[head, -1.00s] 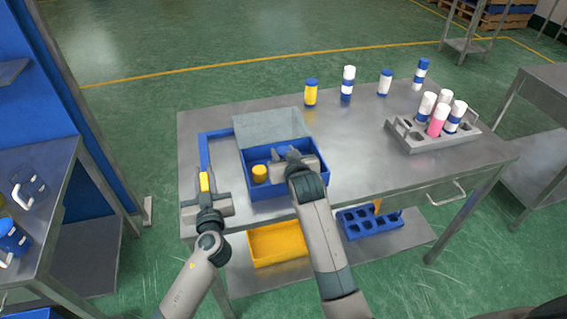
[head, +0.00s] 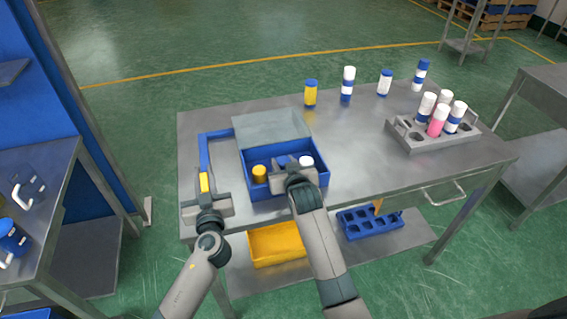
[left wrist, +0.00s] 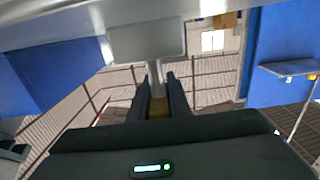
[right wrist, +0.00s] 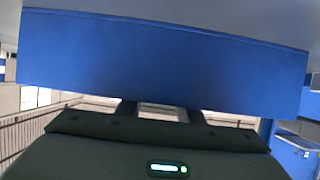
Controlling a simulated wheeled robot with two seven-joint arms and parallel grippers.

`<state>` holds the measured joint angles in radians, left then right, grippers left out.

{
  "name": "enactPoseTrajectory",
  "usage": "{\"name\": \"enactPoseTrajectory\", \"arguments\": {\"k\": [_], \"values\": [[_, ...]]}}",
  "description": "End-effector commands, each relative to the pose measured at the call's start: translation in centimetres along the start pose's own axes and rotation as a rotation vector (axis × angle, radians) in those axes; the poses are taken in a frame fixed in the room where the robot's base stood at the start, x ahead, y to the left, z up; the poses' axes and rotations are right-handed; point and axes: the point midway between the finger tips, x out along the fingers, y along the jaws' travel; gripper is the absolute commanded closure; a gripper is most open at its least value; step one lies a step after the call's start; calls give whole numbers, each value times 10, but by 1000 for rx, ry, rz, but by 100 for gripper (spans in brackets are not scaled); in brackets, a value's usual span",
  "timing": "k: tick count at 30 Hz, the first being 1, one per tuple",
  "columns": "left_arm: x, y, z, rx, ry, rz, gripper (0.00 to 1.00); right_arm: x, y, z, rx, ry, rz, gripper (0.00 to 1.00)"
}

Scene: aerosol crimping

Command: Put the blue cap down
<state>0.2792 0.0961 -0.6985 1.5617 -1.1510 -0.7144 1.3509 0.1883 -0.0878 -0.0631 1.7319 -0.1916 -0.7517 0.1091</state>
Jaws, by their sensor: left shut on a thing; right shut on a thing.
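The blue box (head: 322,181) stands at the table's front edge with its clear lid (head: 268,129) raised at the back. My right gripper (head: 280,160) reaches down into the box and is shut on the blue cap, which is mostly hidden by the gripper. In the right wrist view the box's blue wall (right wrist: 160,62) hides the fingertips. A yellow cap (head: 259,172) and a white cap (head: 306,161) are in the box, on either side of my right gripper. My left gripper (head: 204,190) is shut on the yellow grip (head: 204,181) of the blue handle bar (head: 203,150) beside the box.
A grey rack (head: 406,140) with several aerosol cans is at the right. A yellow can (head: 311,93) and several white-and-blue cans stand along the back edge. A yellow bin (head: 277,243) and a blue tray (head: 369,222) sit on the lower shelf. The table's middle is clear.

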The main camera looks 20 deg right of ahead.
Motion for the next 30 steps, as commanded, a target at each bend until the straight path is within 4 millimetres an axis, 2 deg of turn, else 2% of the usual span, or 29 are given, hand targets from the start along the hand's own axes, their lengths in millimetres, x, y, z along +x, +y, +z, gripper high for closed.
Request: {"name": "enactPoseTrajectory", "arguments": {"k": [1, 19, 20, 21, 22, 30], "values": [[-2, -1, 8, 3, -12, -1, 100, 0, 0, 1, 0, 0, 0, 87], [-2, -1, 7, 2, -11, -1, 100, 5, 0, 13, 1, -3, 0, 87], [-2, -1, 7, 2, -11, -1, 100, 5, 0, 14, 1, -4, 0, 62], [-2, -1, 7, 2, -11, -1, 100, 5, 0, 14, 1, -5, 0, 52], [-2, -1, 7, 2, -11, -1, 100, 5, 0, 14, 1, -5, 0, 48], [-2, -2, 7, 3, -10, -3, 100, 5, 2, 17, 1, -10, 3, 48]]}}
